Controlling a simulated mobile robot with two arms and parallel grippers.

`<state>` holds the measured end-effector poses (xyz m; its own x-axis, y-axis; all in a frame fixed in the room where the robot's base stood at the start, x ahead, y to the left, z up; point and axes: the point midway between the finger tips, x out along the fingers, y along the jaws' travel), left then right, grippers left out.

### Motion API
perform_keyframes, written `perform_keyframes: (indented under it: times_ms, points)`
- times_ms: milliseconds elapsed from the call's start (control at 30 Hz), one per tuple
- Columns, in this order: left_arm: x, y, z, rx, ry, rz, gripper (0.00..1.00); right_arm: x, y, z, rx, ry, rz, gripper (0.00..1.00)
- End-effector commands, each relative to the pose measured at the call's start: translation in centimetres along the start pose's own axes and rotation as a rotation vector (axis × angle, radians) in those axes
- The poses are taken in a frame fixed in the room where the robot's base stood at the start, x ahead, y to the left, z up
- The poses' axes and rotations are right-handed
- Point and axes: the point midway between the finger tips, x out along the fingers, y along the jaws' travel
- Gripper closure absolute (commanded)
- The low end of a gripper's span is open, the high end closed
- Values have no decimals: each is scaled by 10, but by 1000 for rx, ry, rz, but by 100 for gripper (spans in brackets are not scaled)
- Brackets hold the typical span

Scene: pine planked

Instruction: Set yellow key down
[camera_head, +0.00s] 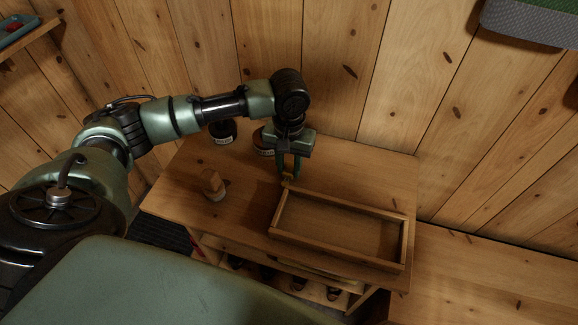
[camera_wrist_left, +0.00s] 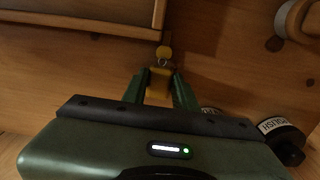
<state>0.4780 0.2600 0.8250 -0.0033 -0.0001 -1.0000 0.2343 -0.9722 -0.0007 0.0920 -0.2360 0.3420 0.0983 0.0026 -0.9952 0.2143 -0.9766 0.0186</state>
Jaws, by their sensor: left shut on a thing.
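The yellow key (camera_head: 287,181) is small in the head view, just below my left fingertips. In the left wrist view my left gripper (camera_wrist_left: 159,84) is shut on the yellow key (camera_wrist_left: 158,82), and a ring with a round yellow piece shows beyond the fingertips. My left gripper (camera_head: 288,176) points down beside the back left corner of the open wooden tray (camera_head: 335,256). The tray's corner also shows in the left wrist view (camera_wrist_left: 85,22). I cannot tell whether the key touches the table. My right gripper is out of view.
A small wooden object (camera_head: 212,184) stands on the table (camera_head: 240,210) left of the tray. Two dark jars, one at the back left (camera_head: 222,132) and one behind the gripper (camera_head: 264,142), stand near the wall. The tray looks empty. Bare tabletop lies between object and tray.

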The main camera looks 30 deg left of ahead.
Motion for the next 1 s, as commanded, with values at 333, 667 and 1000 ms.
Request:
perform_keyframes:
  times_ms: [333, 667, 1000]
  points:
    - [5, 0, 0, 1, 1, 1, 100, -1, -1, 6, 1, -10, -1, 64]
    - [6, 0, 0, 1, 1, 0, 50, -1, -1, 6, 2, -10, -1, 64]
    - [-14, 0, -1, 1, 4, 2, 50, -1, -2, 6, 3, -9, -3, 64]
